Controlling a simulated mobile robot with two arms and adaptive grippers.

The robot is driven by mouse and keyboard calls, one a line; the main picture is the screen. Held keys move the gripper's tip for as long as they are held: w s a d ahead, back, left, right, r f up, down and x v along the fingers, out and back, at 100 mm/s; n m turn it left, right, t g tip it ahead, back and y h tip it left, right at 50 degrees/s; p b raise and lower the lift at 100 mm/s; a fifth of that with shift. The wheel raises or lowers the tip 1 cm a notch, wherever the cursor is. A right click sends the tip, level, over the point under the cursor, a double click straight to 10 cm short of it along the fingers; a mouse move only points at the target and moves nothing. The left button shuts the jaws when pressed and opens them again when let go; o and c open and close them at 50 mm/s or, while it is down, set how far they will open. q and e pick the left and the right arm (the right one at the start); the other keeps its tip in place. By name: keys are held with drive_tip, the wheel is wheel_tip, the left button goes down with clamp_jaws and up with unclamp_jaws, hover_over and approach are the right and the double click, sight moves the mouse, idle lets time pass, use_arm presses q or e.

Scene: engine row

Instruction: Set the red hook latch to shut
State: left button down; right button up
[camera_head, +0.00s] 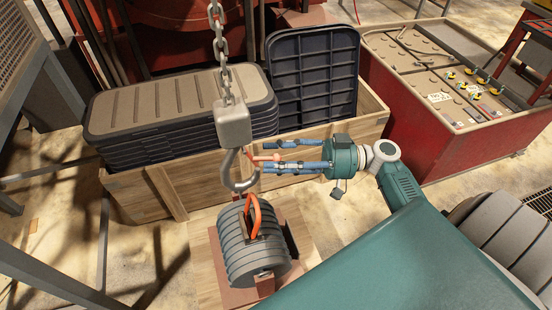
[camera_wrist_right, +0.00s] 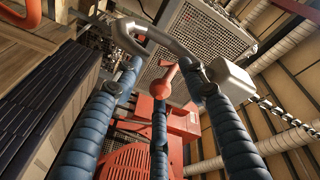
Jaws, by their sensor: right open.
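The grey crane hook (camera_head: 240,172) hangs from a chain above a stack of grey weight plates (camera_head: 250,250) with an orange handle (camera_head: 256,214). The small red latch (camera_head: 264,157) is at the hook's mouth; the gripper's fingers partly cover it. In the right wrist view the red latch (camera_wrist_right: 167,80) stands between the fingers, with its round end near the middle finger. The grey hook (camera_wrist_right: 150,38) arches beyond it. My right gripper (camera_head: 262,161) reaches in from the right, its blue fingers spread open around the latch. I cannot tell whether they touch it. My left gripper is not in view.
A wooden crate (camera_head: 178,192) holding dark ribbed panels (camera_head: 180,105) stands just behind the hook. A red bin (camera_head: 440,130) is at the right. The chain (camera_head: 220,42) rises above the hook block (camera_head: 233,127).

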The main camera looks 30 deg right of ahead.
drive_tip(key=v, duration=1.2)
